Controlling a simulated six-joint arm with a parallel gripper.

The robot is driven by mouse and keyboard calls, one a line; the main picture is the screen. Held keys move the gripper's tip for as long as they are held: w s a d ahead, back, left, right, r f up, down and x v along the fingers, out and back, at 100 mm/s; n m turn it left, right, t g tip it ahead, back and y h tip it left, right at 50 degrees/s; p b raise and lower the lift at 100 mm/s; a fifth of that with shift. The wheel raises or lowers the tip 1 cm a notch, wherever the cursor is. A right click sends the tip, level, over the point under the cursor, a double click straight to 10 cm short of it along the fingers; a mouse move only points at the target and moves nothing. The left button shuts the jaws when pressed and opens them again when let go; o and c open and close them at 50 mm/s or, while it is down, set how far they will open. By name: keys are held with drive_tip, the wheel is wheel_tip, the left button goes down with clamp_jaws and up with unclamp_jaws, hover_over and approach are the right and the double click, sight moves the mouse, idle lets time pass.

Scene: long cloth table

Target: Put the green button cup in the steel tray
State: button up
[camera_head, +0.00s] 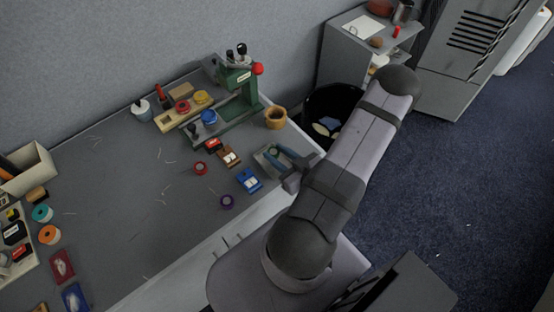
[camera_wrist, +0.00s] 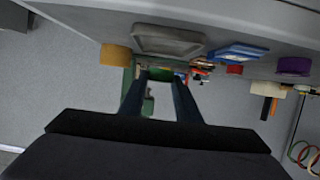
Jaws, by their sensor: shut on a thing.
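My gripper (camera_head: 278,157) has blue fingers and is over the steel tray (camera_head: 262,158) near the table's right edge. In the wrist view the fingertips (camera_wrist: 161,75) are shut on a small green thing, the green button cup (camera_wrist: 160,74), of which only a little shows between them. In the head view the cup cannot be made out. The grey tray also shows in the wrist view (camera_wrist: 168,41), where the picture is upside down, with the tabletop above. The fingers partly cover the tray in the head view, and the exact gap between cup and tray cannot be judged.
A tan cup (camera_head: 276,118) and a green press (camera_head: 240,98) stand behind the tray. A blue box (camera_head: 249,181), a brown item (camera_head: 229,156), a purple roll (camera_head: 227,202) and a red roll (camera_head: 200,168) lie left of it. The middle of the table is mostly clear.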

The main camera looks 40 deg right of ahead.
drive_tip(key=shift+f, duration=1.85)
drive_tip(key=shift+f, duration=0.15)
drive_tip(key=o, duration=0.9)
drive_tip(key=shift+c, duration=0.2)
drive_tip(key=shift+r, duration=0.2)
drive_tip(key=shift+v, duration=0.75)
drive_tip(key=b+v, duration=0.1)
drive_tip(key=v, duration=0.9)
drive_tip(key=shift+s+b, duration=0.3)
drive_tip(key=shift+b, duration=0.05)
